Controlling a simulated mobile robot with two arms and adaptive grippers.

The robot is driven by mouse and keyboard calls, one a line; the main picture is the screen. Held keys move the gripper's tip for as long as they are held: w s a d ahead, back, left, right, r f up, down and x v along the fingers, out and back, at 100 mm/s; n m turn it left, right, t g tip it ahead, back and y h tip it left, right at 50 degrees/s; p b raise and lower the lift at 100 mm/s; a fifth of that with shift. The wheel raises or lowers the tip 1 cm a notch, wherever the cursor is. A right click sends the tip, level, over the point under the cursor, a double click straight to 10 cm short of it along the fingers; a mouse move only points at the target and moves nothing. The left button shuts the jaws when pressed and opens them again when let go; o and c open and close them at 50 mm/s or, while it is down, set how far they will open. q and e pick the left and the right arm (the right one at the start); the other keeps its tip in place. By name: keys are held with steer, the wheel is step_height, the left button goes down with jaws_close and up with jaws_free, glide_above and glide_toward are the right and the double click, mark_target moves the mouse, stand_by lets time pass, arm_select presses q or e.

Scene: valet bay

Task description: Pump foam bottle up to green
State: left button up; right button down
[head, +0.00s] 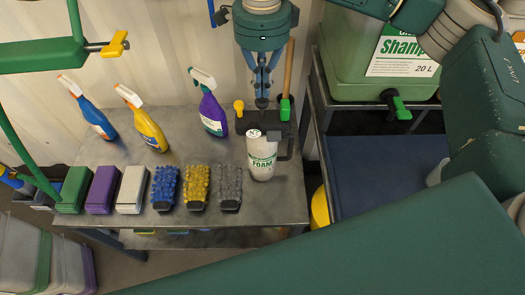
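The foam bottle (262,160) stands upright on the grey metal bench, near its right end. It is white with green lettering reading "FOAM". A small round white and dark face shows at its top left, too small to read. A dark handle-like part sits at its right side. My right gripper (262,102) points down just behind and above the bottle in the picture. Its fingers converge and look shut; I see nothing clearly held between the tips. Dark parts behind the tips make contact hard to judge. My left gripper is not in view.
On the bench (285,208), a blue (92,112), a yellow (147,124) and a purple spray bottle (212,112) stand behind a row of blocks and mitts. A green shampoo container (350,62) with a tap stands right. Crates (20,250) stand lower left.

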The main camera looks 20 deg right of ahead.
mark_target(262, 100)
steer(key=shift+f+b, duration=2)
steer(key=shift+f, duration=0.3)
steer(key=shift+r+p, duration=1.2)
steer(key=shift+r, duration=1.1)
steer(key=shift+f, duration=0.15)
steer(key=shift+f+b, duration=2.05)
steer(key=shift+f, duration=0.25)
steer(key=shift+r+p, duration=1.35)
steer(key=shift+r, duration=1.1)
step_height(262, 100, up, 6)
steer(key=p, duration=0.3)
